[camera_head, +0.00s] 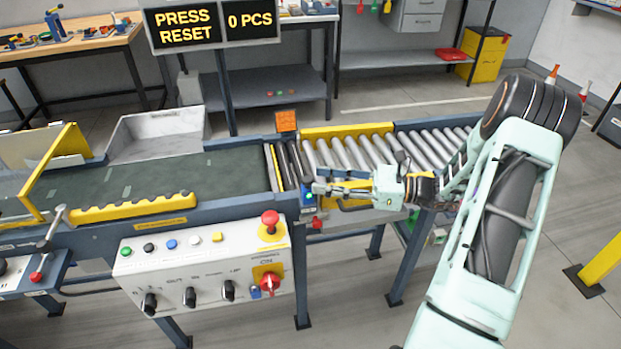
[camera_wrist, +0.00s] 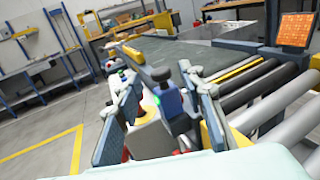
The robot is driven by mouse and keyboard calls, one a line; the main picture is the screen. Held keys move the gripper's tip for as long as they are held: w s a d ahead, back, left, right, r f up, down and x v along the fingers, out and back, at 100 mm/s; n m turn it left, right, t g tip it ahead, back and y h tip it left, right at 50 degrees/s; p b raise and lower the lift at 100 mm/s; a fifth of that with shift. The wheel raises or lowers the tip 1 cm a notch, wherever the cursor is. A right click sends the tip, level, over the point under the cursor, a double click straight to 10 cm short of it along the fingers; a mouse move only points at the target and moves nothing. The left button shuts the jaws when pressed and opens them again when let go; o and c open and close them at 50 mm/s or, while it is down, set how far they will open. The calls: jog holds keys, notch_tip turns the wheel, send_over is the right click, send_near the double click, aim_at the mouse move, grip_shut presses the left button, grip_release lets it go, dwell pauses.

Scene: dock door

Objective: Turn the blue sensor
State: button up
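The blue sensor (camera_wrist: 170,102) stands upright in the wrist view, with a dark top and a green light on its left side. In the head view a small blue part of it (camera_head: 307,197) shows at the front edge of the conveyor, partly hidden by my gripper. My gripper (camera_head: 318,188) reaches in from the right, with its fingertips close to the sensor. In the wrist view my gripper (camera_wrist: 162,100) is open, with one finger on each side of the sensor. A gap shows on the left; contact on the right is unclear.
The roller conveyor (camera_head: 345,152) lies behind and beside my gripper, and the green belt (camera_head: 150,184) is to the left. An orange reflector (camera_head: 286,121) stands across the rollers. A control panel (camera_head: 205,262) with a red stop button (camera_head: 269,220) is at the lower left. A red knob (camera_head: 317,223) sits below my gripper.

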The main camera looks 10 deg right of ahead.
jog(key=v, duration=0.7)
jog(key=shift+d, duration=0.2)
jog(key=shift+s, duration=0.1)
